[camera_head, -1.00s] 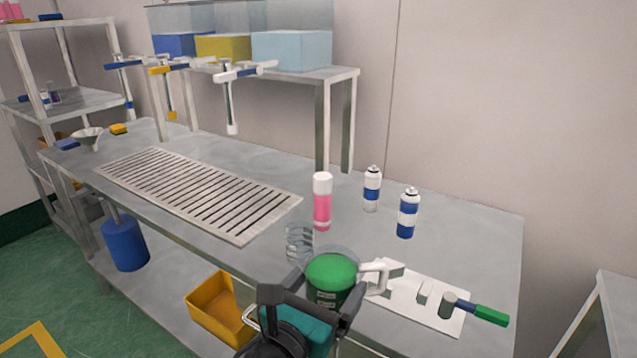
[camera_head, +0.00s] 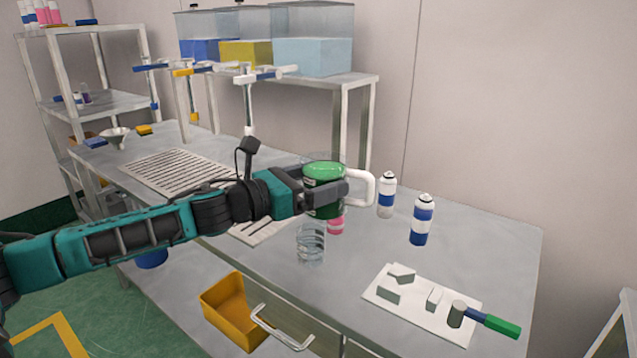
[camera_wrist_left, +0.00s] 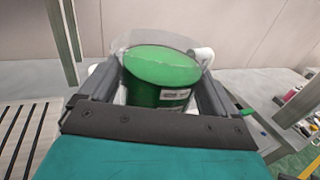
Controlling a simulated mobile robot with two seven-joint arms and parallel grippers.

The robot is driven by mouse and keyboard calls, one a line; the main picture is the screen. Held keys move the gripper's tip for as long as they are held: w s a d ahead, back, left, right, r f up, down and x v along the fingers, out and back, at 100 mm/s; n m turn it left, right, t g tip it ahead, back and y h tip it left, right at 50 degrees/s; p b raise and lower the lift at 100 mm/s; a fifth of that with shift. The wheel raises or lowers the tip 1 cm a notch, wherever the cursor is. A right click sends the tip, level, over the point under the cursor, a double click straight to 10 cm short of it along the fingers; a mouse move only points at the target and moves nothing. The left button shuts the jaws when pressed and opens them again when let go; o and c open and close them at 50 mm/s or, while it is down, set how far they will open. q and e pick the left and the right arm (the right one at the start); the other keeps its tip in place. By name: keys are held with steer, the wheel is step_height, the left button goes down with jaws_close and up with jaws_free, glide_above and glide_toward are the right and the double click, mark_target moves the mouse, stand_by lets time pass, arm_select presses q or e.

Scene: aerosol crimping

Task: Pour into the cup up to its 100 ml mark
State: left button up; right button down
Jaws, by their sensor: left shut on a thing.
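My left gripper (camera_head: 333,187) is shut on a clear jug (camera_head: 324,189) with a white handle and green liquid inside. The jug also shows between the fingers in the left wrist view (camera_wrist_left: 160,85), close to upright. A clear cup (camera_head: 310,244) with markings stands on the steel table (camera_head: 480,248), just below and a little left of the jug in the head view. The cup looks clear, with no green seen in it. My right gripper is not in view.
A pink bottle (camera_head: 336,225) stands behind the cup, partly hidden by the jug. Two blue-and-white spray cans (camera_head: 421,220) stand to the right. A white board (camera_head: 385,297) with grey blocks and a green-handled tool (camera_head: 492,323) lies at the front right. A slotted grate is partly behind my arm.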

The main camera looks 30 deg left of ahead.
arm_select(q)
steer(key=shift+f+b, duration=2.2)
steer(key=shift+f, duration=0.35)
steer(key=shift+d+r+n+p, duration=0.15)
steer(key=shift+r+n+p, duration=0.3)
steer(key=shift+p, duration=0.2)
steer(key=n+p, duration=0.1)
steer(key=r+n+p, duration=0.1)
steer(key=n, duration=0.1)
steer(key=shift+s+d, duration=0.2)
steer(key=shift+d, duration=0.15)
steer(key=shift+f, duration=0.25)
steer(key=shift+r, duration=0.15)
steer(key=shift+r+n, duration=0.1)
steer(key=shift+n, duration=0.25)
